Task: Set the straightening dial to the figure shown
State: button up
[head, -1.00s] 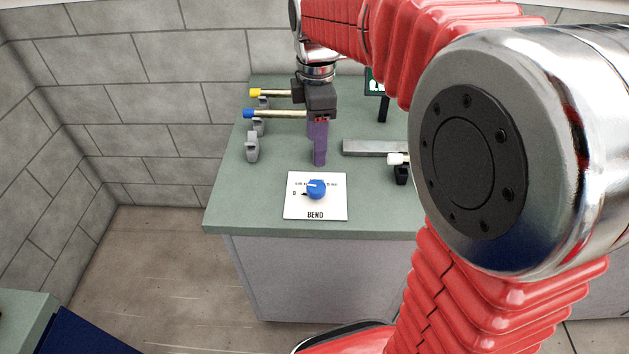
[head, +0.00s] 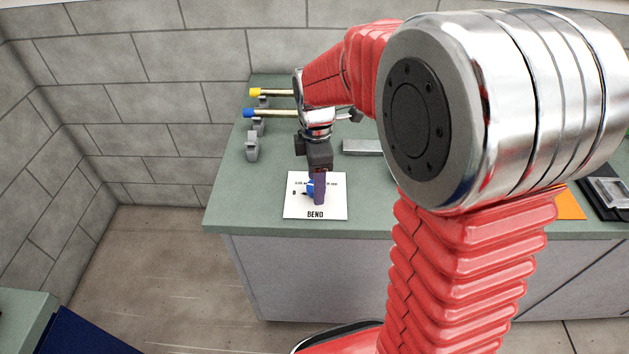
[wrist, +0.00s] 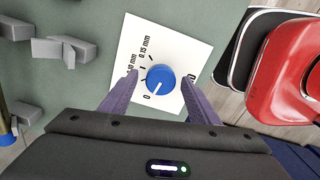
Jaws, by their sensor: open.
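The blue dial (wrist: 160,79) sits on a white panel (head: 297,209) lettered BEND, near the front edge of the green bench. In the wrist view the panel shows figures 0 and 0.15 mm, and another partly covered by a finger. A white pointer line on the dial runs towards the 0 side. My gripper (wrist: 160,98) is open, with its two purple fingers on either side of the dial; I cannot tell whether they touch it. In the head view my gripper (head: 319,202) hides part of the dial (head: 309,188). The figure display is hidden behind my arm.
Rods with a yellow end (head: 255,92) and a blue end (head: 249,113) rest on grey holders at the back left. A grey bar (head: 361,147) lies behind the panel. An orange sheet (head: 569,204) and a dark tray lie at the right.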

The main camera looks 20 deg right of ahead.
jog(key=shift+c, duration=0.3)
jog(key=c, duration=0.9)
jog(key=shift+a, duration=0.1)
jog(key=shift+c, duration=0.3)
jog(key=shift+w, duration=0.1)
